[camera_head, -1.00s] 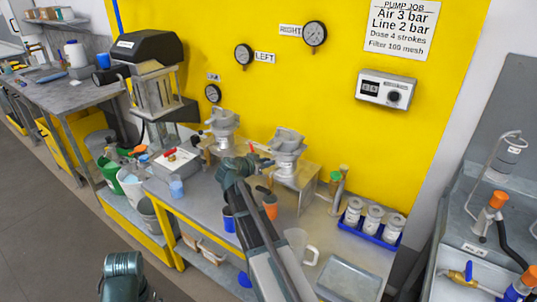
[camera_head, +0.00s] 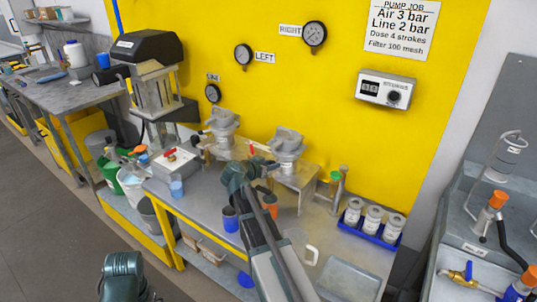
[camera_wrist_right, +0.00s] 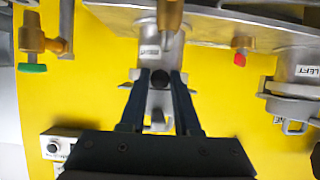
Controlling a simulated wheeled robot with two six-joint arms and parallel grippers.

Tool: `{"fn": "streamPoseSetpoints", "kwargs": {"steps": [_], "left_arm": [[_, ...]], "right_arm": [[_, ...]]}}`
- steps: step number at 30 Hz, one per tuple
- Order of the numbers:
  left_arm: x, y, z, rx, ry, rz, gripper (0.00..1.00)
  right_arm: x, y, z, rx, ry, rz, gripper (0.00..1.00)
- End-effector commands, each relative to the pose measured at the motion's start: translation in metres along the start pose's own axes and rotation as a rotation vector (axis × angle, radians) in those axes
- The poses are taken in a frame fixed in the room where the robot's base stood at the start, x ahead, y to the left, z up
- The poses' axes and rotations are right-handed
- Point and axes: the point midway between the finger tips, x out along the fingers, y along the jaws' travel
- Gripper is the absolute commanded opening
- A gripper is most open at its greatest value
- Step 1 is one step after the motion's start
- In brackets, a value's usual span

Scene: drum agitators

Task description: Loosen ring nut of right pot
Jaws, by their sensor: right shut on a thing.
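The right pot (camera_head: 287,150) is a grey metal pot with a ring and lugs, mounted on a bracket at the back of the bench. In the right wrist view it appears upside down, with its label (camera_wrist_right: 150,53). My right gripper (camera_head: 262,163) reaches the pot's front left side. The fingers hide part of the ring. My left gripper is out of view.
The left pot (camera_head: 222,128) stands beside the right one, and it shows in the wrist view (camera_wrist_right: 296,75).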

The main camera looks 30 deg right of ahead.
Motion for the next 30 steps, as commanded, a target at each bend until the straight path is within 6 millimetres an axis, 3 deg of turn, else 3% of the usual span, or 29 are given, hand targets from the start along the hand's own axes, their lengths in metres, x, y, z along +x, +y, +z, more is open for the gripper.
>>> {"fn": "streamPoseSetpoints", "kwargs": {"steps": [6,15,24,30], "left_arm": [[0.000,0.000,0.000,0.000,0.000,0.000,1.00],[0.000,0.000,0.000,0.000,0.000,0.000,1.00],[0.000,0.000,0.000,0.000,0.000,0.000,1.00],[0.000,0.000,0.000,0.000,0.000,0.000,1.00]], "right_arm": [[0.001,0.017,0.000,0.001,0.000,0.004,0.15],[0.002,0.018,-0.001,0.000,0.000,0.003,0.15],[0.005,0.035,-0.003,0.000,0.000,0.004,0.15],[0.006,0.036,-0.003,0.000,0.000,0.004,0.15]]}}
